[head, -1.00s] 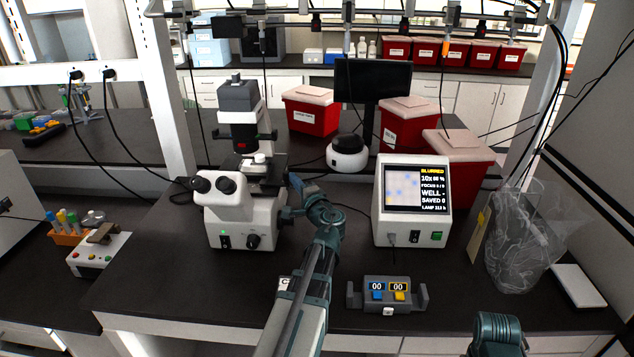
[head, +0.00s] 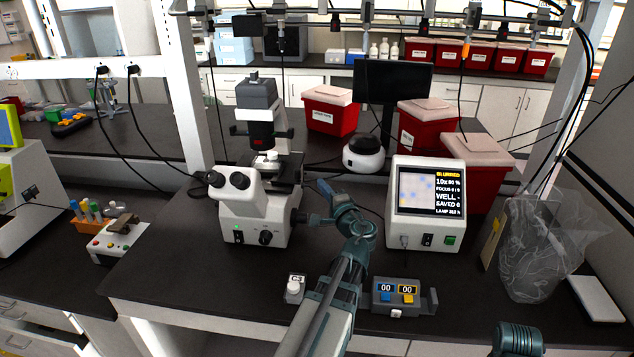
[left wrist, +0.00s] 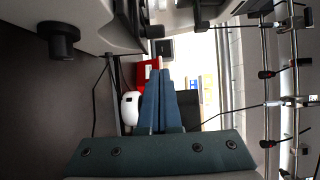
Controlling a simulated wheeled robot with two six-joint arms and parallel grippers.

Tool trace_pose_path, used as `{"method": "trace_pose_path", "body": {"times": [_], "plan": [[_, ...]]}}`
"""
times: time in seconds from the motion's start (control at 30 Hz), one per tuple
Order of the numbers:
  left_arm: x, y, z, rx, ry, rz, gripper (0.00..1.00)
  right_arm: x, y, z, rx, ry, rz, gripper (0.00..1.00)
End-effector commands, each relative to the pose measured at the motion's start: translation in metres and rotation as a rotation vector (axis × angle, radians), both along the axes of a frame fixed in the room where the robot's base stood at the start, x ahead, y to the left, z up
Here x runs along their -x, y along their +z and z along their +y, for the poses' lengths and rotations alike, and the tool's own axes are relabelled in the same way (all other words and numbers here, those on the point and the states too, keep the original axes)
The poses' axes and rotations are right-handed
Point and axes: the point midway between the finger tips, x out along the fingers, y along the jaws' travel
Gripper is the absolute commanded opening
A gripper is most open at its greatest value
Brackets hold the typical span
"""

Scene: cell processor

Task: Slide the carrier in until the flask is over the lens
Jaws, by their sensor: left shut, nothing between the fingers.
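The microscope (head: 252,212) stands left of centre on the dark bench. Its dark stage (head: 287,172) bears a small whitish item (head: 265,161), too small to tell whether it is the flask or part of the carrier. The lens under the stage is hidden. My left gripper (head: 324,188) is to the right of the microscope, apart from the stage, shut and empty. In the left wrist view its blue fingers (left wrist: 162,102) lie together, with a dark microscope knob (left wrist: 60,40) at upper left. My right gripper is out of view.
A display box (head: 427,203) reading "BLURRED" and "WELL -" stands right of my left arm. A counter box (head: 403,296) and a small white labelled item (head: 295,288) are near the front edge. Red bins (head: 428,127) and a white round device (head: 363,154) stand behind.

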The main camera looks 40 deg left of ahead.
Motion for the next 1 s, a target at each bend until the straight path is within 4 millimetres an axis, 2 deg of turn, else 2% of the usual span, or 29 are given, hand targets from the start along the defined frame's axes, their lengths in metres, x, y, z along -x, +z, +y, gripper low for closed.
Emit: {"method": "trace_pose_path", "body": {"times": [0.03, 0.2, 0.4, 1.0], "plan": [[0.008, 0.000, -0.010, 0.000, -0.001, 0.000, 0.00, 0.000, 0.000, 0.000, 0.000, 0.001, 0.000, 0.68], [0.022, 0.000, -0.037, 0.000, -0.003, 0.000, 0.00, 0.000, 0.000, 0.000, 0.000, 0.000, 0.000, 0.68], [0.032, 0.000, -0.056, 0.000, 0.000, 0.000, 0.00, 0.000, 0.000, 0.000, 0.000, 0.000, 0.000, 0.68], [0.034, 0.000, -0.061, 0.000, 0.001, 0.000, 0.00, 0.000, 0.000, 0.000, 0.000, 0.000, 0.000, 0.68]]}}
